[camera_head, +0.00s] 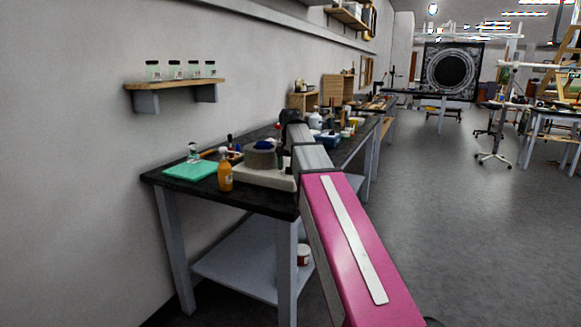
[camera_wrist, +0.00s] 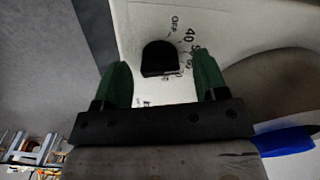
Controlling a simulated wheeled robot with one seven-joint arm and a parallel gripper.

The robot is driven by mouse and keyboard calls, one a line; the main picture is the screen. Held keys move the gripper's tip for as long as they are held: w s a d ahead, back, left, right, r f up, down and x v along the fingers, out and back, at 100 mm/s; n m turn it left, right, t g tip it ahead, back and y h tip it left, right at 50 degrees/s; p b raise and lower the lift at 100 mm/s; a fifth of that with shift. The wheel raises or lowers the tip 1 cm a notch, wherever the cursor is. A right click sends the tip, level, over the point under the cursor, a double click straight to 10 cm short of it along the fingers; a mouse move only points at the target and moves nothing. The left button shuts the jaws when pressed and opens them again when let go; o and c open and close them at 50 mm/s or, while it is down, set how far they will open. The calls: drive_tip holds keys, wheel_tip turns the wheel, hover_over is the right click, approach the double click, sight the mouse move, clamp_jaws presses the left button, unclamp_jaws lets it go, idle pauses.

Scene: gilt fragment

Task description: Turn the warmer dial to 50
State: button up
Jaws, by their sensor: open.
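The warmer (camera_head: 262,180) is a pale box with a rounded grey part on top, standing on the dark bench in the head view. In the wrist view its pale face (camera_wrist: 140,22) carries the black dial (camera_wrist: 158,54). Marks for OFF, 40 and 50 run from above the dial round its right side, with more marks below them partly unclear. I cannot tell which mark the dial points to. My gripper (camera_wrist: 161,65) is open, its two green fingers on either side of the dial, with gaps showing. Contact is not visible. In the head view my arm hides the gripper.
An orange spray bottle (camera_head: 225,175) and a teal mat (camera_head: 190,170) are left of the warmer on the bench (camera_head: 260,202). A blue object (camera_wrist: 285,141) lies at the right of the wrist view. A wall shelf (camera_head: 165,83) holds several jars. Open floor (camera_head: 450,220) is to the right.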

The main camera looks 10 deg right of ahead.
wheel_tip(320, 180, up, 10)
drive_tip(key=shift+r, duration=0.25)
idle(0.5)
